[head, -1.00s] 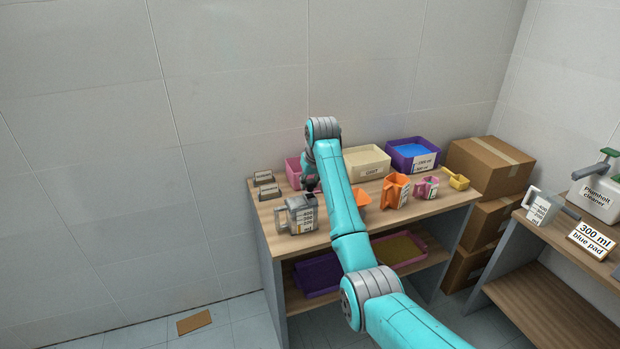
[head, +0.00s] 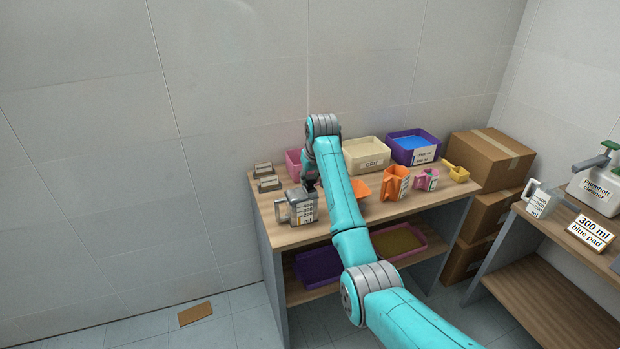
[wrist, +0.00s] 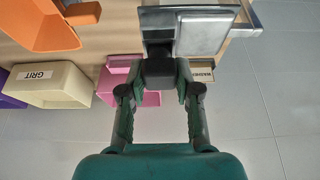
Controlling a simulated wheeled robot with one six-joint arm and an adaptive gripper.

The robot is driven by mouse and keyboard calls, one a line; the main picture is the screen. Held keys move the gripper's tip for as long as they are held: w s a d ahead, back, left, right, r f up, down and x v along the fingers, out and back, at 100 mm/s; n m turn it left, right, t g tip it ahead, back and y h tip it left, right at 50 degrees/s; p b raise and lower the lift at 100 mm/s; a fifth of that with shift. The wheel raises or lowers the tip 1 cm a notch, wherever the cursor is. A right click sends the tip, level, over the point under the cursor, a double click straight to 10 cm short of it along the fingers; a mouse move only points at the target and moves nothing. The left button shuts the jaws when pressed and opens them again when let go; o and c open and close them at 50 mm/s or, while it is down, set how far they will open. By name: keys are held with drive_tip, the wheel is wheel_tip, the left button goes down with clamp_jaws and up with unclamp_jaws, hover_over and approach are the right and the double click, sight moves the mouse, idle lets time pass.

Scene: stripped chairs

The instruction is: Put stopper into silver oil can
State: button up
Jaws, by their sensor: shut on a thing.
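The silver oil can (head: 302,208), a grey metal can with a handle on its left and a printed volume scale, stands upright near the left end of the wooden table (head: 322,236). My gripper (head: 311,184) is right above the can's right side, partly behind my arm. In the wrist view my gripper (wrist: 160,82) is shut on a dark block, the stopper (wrist: 158,68). The can's top (wrist: 203,33) shows just beyond the stopper. The can's opening is hidden, and I cannot tell whether the stopper touches it.
A pink bin (head: 293,161), a cream bin (head: 366,156) and a purple bin (head: 413,150) stand along the back. Orange containers (head: 395,184) and a yellow scoop (head: 457,173) are to the right. Two small labelled blocks (head: 268,183) sit behind the can. Cardboard boxes (head: 490,157) stand beside the table.

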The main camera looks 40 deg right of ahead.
drive_tip(key=shift+f, duration=0.55)
drive_tip(key=o, duration=1)
drive_tip(key=shift+c, duration=0.2)
drive_tip(key=v, duration=1.2)
